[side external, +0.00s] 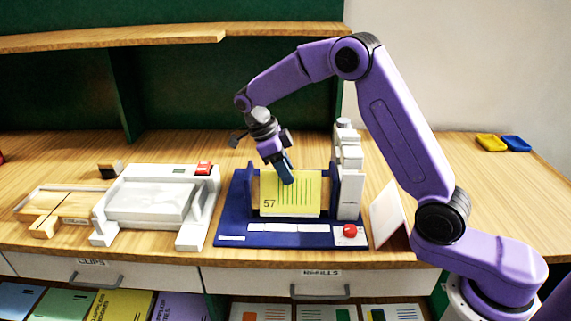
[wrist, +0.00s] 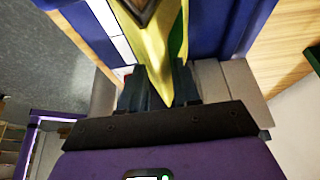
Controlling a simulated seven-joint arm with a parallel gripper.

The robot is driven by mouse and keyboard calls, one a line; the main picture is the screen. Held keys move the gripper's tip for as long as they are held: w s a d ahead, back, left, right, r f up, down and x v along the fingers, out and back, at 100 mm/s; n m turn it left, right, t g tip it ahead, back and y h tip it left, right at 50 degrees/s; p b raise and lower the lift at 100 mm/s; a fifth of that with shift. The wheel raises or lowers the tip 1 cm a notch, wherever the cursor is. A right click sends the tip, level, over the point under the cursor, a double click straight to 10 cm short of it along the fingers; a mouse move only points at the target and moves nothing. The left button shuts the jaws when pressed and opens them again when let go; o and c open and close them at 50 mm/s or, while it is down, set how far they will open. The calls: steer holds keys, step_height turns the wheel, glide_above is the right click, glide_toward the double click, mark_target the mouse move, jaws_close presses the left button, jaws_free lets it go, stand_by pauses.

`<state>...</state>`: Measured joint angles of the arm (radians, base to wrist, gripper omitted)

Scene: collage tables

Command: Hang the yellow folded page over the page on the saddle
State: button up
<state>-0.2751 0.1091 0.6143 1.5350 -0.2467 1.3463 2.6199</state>
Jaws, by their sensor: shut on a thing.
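The yellow folded page (side external: 273,203), marked 57 with green lines, is at the blue saddle stand (side external: 229,222). Its front face hangs toward the side camera. My gripper (side external: 287,178) is shut on the page near its upper edge. In the wrist view, the yellow page (wrist: 160,55) runs between the dark fingers of my gripper (wrist: 172,88) and its two sides spread apart above them. A thin pale strip shows along the page's lower edge in the side view. The saddle bar and any page on it are mostly hidden, so I cannot tell whether the yellow page rests on them.
A grey-white stapler head (side external: 347,160) stands at the stand's right, above a red button (side external: 350,231). A white machine (side external: 150,205) is to the left. A tilted white panel (side external: 389,213) stands on the right.

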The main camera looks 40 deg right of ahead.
steer(key=shift+f, duration=0.1)
steer(key=o, duration=0.8)
steer(key=shift+v, duration=3.05)
